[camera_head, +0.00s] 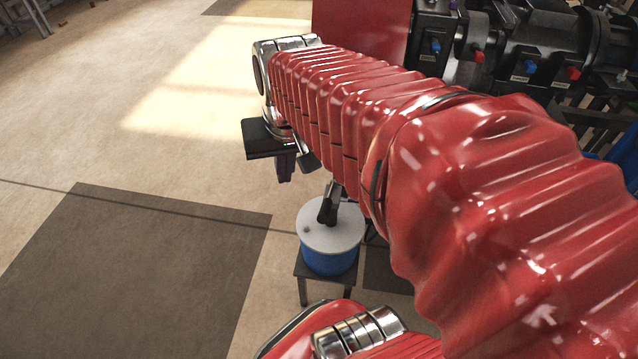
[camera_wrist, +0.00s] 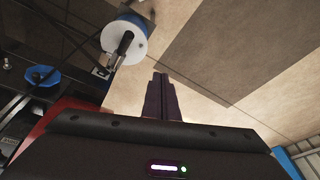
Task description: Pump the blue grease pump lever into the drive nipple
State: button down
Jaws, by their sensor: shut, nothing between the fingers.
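The grease pump (camera_head: 329,258) is a blue drum with a pale grey lid on a small dark stool. Its black lever (camera_head: 328,203) stands up from the lid, with its upper end close to my red arm. In the wrist view the pump (camera_wrist: 139,53) is at the upper middle, with the lever (camera_wrist: 122,46) across its lid. My gripper (camera_head: 285,178) points down, apart from the lever and to its left. Its dark purple fingers are together and empty in the wrist view (camera_wrist: 161,76). Blue fittings (camera_head: 436,46) (camera_head: 531,67) sit on the machine; their small labels are unreadable.
The dark machine (camera_head: 560,30) with red fittings (camera_head: 574,73) fills the upper right. A red panel (camera_head: 360,25) stands beside it. A blue round part (camera_wrist: 42,76) shows at the left of the wrist view. Open floor (camera_head: 130,160) lies to the left.

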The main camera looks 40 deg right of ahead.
jog(key=d+f+m+g, duration=0.1)
jog(key=d+m, duration=0.1)
jog(key=d, duration=0.4)
jog(key=s+d+f+m, duration=0.1)
jog(key=d+f+m, duration=0.1)
jog(key=d, duration=0.5)
jog(key=shift+f+m+g+y, duration=0.15)
jog(key=shift+m+g+y, duration=0.25)
jog(key=shift+m, duration=0.1)
send_over(327, 205)
jog(key=f, duration=1.2)
jog(key=shift+s+d+f, duration=0.1)
jog(key=shift+s+d, duration=0.1)
jog(key=shift+s, duration=0.05)
jog(key=shift+a+f, duration=0.3)
jog(key=shift+f, duration=0.3)
